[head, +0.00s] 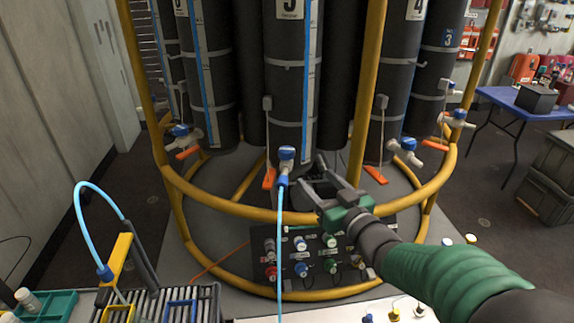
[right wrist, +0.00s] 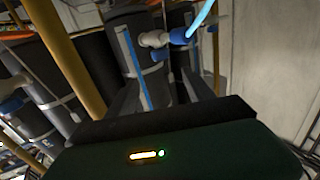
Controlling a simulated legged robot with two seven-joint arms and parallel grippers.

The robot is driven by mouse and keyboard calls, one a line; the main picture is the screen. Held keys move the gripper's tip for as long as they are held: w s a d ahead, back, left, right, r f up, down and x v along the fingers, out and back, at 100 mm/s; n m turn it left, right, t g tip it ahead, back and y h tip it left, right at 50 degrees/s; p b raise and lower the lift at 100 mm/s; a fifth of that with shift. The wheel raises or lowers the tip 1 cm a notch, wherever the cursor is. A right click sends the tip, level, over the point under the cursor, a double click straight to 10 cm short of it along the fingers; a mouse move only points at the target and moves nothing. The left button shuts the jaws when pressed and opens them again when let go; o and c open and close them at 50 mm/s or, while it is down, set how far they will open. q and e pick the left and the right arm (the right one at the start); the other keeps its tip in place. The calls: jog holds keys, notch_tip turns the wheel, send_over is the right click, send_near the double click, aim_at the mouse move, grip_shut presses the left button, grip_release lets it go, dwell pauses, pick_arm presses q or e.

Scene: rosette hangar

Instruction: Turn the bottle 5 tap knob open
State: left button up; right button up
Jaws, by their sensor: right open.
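Bottle 5 (head: 291,80) is the dark grey cylinder at the centre of the rack, with a blue-and-white strip; its label is cut by the top edge. Its tap (head: 286,167) has a blue and white knob (head: 287,153), and a light blue tube (head: 280,240) hangs from it. My right gripper (head: 311,177) is open and empty, just right of the tap, apart from the knob as far as I can tell. In the right wrist view a white and blue tap (right wrist: 160,40) with the blue tube shows beyond the gripper body. My left gripper is out of view.
A yellow rail (head: 230,210) curves around the bottles, with an upright yellow post (head: 366,90) to the right of bottle 5. Other taps (head: 405,150) sit on neighbouring bottles. A panel of coloured knobs (head: 315,258) is below. A roller rack (head: 190,300) stands at front left.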

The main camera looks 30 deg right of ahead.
aim_at(290, 154)
jog(key=w, duration=1.6)
jog(key=shift+w+b, duration=0.3)
jog(key=shift+b, duration=0.1)
grip_shut()
